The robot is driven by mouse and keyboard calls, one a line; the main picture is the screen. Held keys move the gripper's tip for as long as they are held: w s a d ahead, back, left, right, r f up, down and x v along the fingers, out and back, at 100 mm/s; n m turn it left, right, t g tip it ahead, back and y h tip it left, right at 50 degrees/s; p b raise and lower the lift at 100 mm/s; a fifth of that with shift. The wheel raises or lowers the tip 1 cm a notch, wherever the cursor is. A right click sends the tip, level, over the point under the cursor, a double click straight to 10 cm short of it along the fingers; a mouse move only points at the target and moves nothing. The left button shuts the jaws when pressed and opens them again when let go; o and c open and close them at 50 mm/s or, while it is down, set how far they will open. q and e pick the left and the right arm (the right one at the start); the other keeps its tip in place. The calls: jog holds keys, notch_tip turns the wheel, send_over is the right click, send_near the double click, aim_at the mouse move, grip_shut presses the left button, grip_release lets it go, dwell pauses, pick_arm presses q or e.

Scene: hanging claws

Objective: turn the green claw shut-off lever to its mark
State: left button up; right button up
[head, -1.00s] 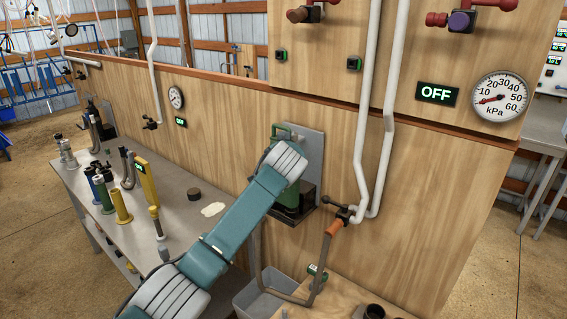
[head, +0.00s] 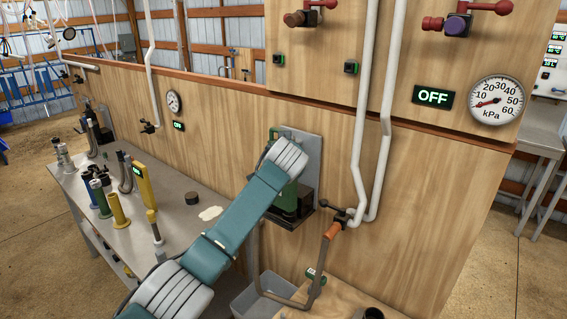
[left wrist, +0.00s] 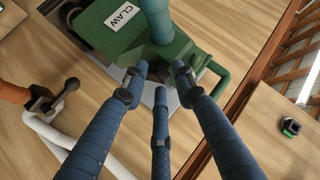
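A green unit (left wrist: 118,42) with a white CLAW label (left wrist: 124,15) is mounted on the wooden panel. A bent green bar (left wrist: 222,80), possibly the lever, sticks out beside it. No mark for it can be made out. In the head view the green unit (head: 285,198) is partly hidden behind my left wrist. My left gripper (left wrist: 160,70) has its three blue fingers pointing at the unit, tips apart and nothing visible between them. Whether they touch the bar I cannot tell. My left gripper is hidden in the head view. My right gripper is in neither view.
A pressure gauge (head: 496,101) and an OFF display (head: 433,96) are farther right. A grey bench (head: 165,205) with several coloured cylinders is at left.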

pick_arm(q)
jog(key=v, duration=1.2)
jog(key=shift+o, duration=1.4)
jog(key=shift+n+t, duration=0.5)
jog(key=shift+t, duration=0.3)
jog(key=f+b, duration=0.2)
jog(key=b, duration=0.1)
jog(key=f+b, duration=0.2)
jog(key=b, duration=0.1)
jog(key=shift+w+a+f, duration=0.1)
jog(key=shift+w+f, duration=0.05)
jog(key=shift+w, duration=0.1)
jog(key=w+f+n+t+h+b, duration=0.1)
jog(key=w+t+b, duration=0.3)
jog(key=w, duration=0.5)
jog(key=shift+w+a+f+n+h+b, duration=0.3)
jog(key=shift+w+a+f+n+b, duration=0.1)
jog(key=shift+f+b, duration=0.4)
